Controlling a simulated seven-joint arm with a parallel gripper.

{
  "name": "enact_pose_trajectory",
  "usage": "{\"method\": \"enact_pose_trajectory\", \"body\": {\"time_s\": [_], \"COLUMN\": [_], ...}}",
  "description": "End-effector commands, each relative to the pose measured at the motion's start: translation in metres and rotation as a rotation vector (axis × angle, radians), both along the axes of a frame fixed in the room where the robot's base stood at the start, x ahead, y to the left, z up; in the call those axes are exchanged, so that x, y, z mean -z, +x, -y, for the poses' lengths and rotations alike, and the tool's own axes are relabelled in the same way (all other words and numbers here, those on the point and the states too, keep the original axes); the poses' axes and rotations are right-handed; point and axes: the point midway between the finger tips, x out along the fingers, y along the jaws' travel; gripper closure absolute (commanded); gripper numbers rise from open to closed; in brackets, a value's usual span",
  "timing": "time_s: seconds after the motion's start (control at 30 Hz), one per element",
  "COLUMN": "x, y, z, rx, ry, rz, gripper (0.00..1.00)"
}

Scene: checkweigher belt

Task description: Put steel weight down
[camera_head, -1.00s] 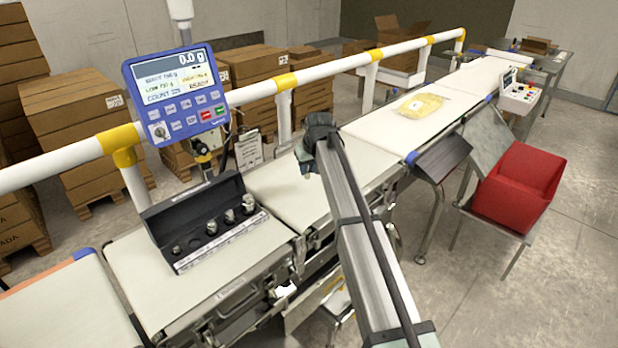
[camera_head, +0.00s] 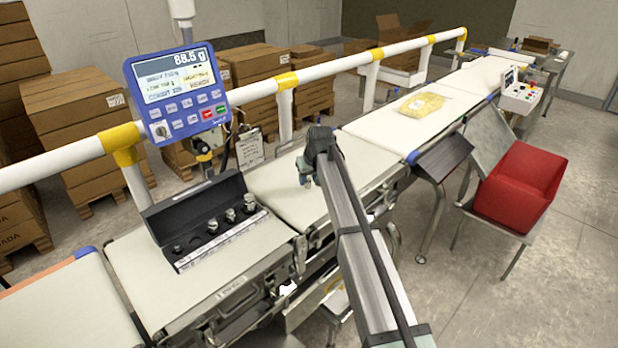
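My gripper (camera_head: 306,180) is low over the middle belt section, the weighing bed (camera_head: 280,190), with its fingertips close to the belt surface. The gripper body and arm hide most of the space between the fingers, so I cannot see a weight there or tell whether they are open or shut. The black weight case (camera_head: 190,205) stands open on the nearer belt, with several steel weights (camera_head: 249,203) in its row and a dark empty-looking slot between the front ones. The blue scale display (camera_head: 178,92) appears to read 88.5 g.
A white and yellow guard rail (camera_head: 250,92) runs behind the belts. A yellow bag (camera_head: 422,105) lies on the belt farther right. A red bin (camera_head: 520,185) stands at the right. The weighing bed around my gripper is clear.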

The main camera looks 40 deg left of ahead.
Motion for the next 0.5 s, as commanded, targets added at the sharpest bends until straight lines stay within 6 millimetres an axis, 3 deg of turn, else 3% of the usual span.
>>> {"method": "enact_pose_trajectory", "body": {"time_s": [0.1, 0.5], "x": [0.000, -0.011], "y": [0.000, -0.002], "z": [0.000, 0.003], "rx": [0.000, 0.000], "ry": [0.000, 0.000], "rz": [0.000, 0.000], "gripper": [0.52, 0.52]}}
